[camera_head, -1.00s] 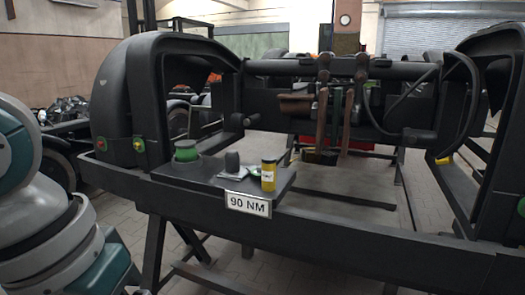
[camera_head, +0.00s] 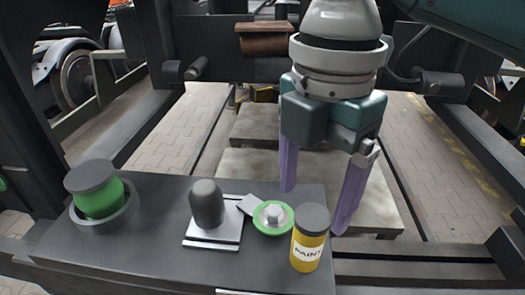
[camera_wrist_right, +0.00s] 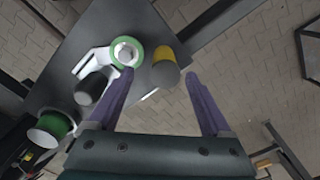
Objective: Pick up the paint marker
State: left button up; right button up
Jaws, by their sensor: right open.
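The paint marker (camera_head: 309,240) is a short yellow cylinder with a dark grey cap and a white "PAINT" label. It stands upright near the right front corner of the dark shelf in the head view. In the right wrist view the paint marker (camera_wrist_right: 165,68) shows ahead of the fingers, between their lines. My right gripper (camera_head: 318,208) is open, its two purple fingers pointing down above and behind the marker. It also shows in the right wrist view (camera_wrist_right: 160,80), with nothing between the fingers. My left gripper is not in view.
On the shelf (camera_head: 150,240), a green-ringed part (camera_head: 273,217) sits close left of the marker. Further left are a dark rounded knob on a metal plate (camera_head: 208,210) and a green cylinder with a dark cap (camera_head: 96,190). Frame beams stand behind and right.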

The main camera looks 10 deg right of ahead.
aim_at(309, 239)
jog(key=shift+s+f, duration=0.25)
jog(key=shift+f, duration=0.9)
jog(key=f, duration=0.5)
jog(key=shift+s+f+b, duration=0.15)
jog(key=shift+s+b, duration=0.05)
jog(key=shift+b, duration=0.2)
grip_shut()
